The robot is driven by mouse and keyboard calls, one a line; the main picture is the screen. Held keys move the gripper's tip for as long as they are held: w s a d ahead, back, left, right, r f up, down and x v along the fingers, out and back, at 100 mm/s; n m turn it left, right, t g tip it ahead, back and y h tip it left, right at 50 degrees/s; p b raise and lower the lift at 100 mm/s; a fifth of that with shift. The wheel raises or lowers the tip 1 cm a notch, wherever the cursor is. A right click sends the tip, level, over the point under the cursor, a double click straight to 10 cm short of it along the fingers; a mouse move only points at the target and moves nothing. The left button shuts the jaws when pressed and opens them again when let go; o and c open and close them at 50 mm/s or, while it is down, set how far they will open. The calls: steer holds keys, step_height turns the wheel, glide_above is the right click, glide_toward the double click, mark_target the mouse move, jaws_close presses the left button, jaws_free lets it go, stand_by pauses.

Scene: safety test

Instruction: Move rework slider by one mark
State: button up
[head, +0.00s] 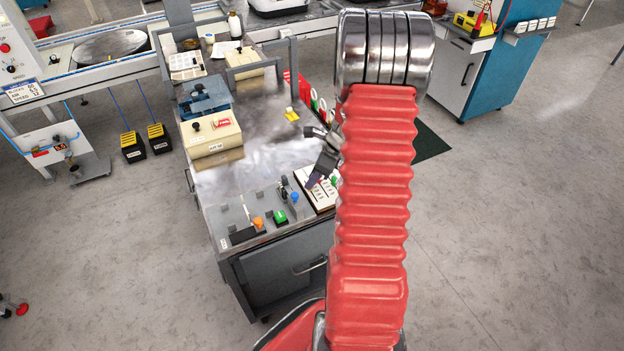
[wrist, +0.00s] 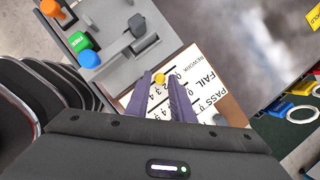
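A white counter board lies on the steel bench and shows in the head view (head: 322,196). In the wrist view the board (wrist: 208,62) has columns lettered REWORK, FAIL and PASS, with numbers beside them. A small yellow knob (wrist: 160,78) stands in the REWORK column, close to its upper numbers. My gripper (wrist: 161,77) has its two purple fingers on either side of this knob, with a narrow gap between them. I cannot tell whether they touch the knob. The fingers hide part of the numbers and the FAIL column. In the head view my gripper (head: 316,183) is low over the board.
A grey panel (wrist: 116,35) with a lever, a green FREE button (wrist: 78,41), a blue knob (wrist: 89,59) and an orange knob (wrist: 50,8) lies beside the board. A grey knob (wrist: 220,119) stands near PASS.

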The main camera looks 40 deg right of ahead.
steer(key=shift+w+f, duration=0.1)
steer(key=shift+f, duration=0.2)
steer(key=shift+c, duration=0.4)
jaws_close()
